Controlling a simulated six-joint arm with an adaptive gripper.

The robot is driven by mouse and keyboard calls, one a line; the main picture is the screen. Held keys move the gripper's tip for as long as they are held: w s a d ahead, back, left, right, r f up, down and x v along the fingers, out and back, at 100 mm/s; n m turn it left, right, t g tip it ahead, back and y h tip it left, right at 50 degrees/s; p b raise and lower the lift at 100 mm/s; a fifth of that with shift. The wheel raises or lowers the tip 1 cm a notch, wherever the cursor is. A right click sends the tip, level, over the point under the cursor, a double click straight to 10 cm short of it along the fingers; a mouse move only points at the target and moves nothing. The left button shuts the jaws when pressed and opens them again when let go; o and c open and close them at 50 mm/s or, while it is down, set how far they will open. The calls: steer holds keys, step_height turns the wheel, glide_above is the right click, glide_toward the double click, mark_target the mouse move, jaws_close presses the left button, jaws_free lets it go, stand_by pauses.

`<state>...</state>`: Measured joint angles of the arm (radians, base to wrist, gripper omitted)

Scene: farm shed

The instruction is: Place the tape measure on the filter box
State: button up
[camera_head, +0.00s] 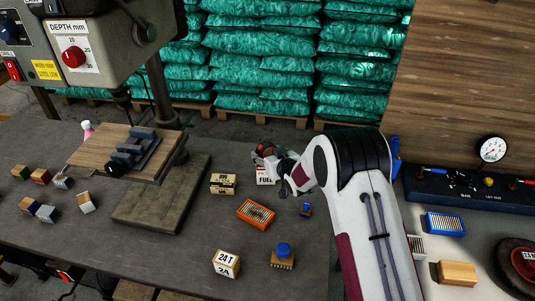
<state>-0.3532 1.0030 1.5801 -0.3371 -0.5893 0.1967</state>
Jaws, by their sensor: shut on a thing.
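The filter box seems to be the white box marked FUEL (265,179), at the middle of the grey bench toward its back edge. My gripper (268,154) is just above and behind this box in the picture. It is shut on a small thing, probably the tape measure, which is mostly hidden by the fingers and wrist. I cannot tell whether the held thing touches the box top.
Cream boxes (222,184), an orange box (256,214), a small blue item (306,209), a blue-topped brush (283,256) and a 24T block (226,264) stand nearby. A drill press (160,205) is left. A blue box (445,223) lies right, beyond my arm.

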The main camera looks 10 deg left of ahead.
steer(key=shift+f, duration=0.1)
steer(key=o, duration=1.3)
steer(key=shift+s+d+r, duration=0.15)
steer(key=shift+s+r, duration=0.05)
steer(key=shift+r, duration=0.1)
steer(key=shift+v, duration=5.7)
steer(key=shift+f, duration=0.1)
